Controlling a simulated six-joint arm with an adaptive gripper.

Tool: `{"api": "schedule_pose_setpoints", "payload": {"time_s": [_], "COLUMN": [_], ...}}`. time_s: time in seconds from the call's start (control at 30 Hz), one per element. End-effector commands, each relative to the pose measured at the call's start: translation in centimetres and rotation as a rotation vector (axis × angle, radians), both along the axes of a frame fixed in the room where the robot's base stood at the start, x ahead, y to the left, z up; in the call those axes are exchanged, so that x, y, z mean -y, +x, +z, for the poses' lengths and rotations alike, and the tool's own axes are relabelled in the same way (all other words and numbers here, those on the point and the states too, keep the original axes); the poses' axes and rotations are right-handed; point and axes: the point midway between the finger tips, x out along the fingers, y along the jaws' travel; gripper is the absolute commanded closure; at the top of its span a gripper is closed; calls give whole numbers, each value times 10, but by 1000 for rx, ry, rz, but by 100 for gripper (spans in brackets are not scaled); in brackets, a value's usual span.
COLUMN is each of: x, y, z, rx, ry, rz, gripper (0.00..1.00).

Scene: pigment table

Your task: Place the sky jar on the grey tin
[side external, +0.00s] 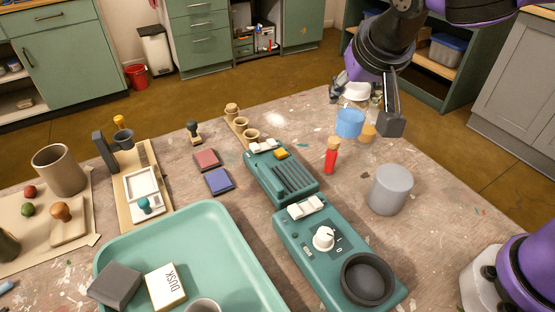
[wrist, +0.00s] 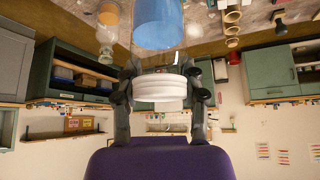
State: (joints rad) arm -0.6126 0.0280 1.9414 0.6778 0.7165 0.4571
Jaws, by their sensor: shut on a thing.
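The sky jar (side external: 350,123) has a blue lower part and a white lid. My gripper (side external: 372,105) is shut on it near the lid, at the far right of the table. The wrist view shows the white lid (wrist: 160,90) between the fingers (wrist: 160,98) and the blue body (wrist: 158,22) beyond. I cannot tell whether the jar's base touches the table. The grey tin (side external: 390,190) stands upright on the table, nearer the camera and to the right of the jar. Its top is bare.
A red bottle (side external: 331,157) stands to the left of the tin. Teal devices (side external: 285,178) and a green tray (side external: 205,235) fill the middle and front.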

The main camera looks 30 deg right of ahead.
Motion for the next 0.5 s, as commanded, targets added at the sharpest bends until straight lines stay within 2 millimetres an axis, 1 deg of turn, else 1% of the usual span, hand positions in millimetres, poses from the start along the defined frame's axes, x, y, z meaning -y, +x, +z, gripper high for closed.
{"api": "schedule_pose_setpoints", "payload": {"time_s": [0.03,0.1,0.2,0.3,0.37,0.5], "x": [10,26,44,55,58,61], "y": [-17,-39,-62,-76,-81,-84], "z": [5,10,15,17,13,-10], "rx": [5,5,5,6,5,3], "ry": [1,1,-2,-6,-10,-12], "rz": [-96,-234,-382,-473,-504,-523], "gripper": [100,100,100,100,100,100]}}
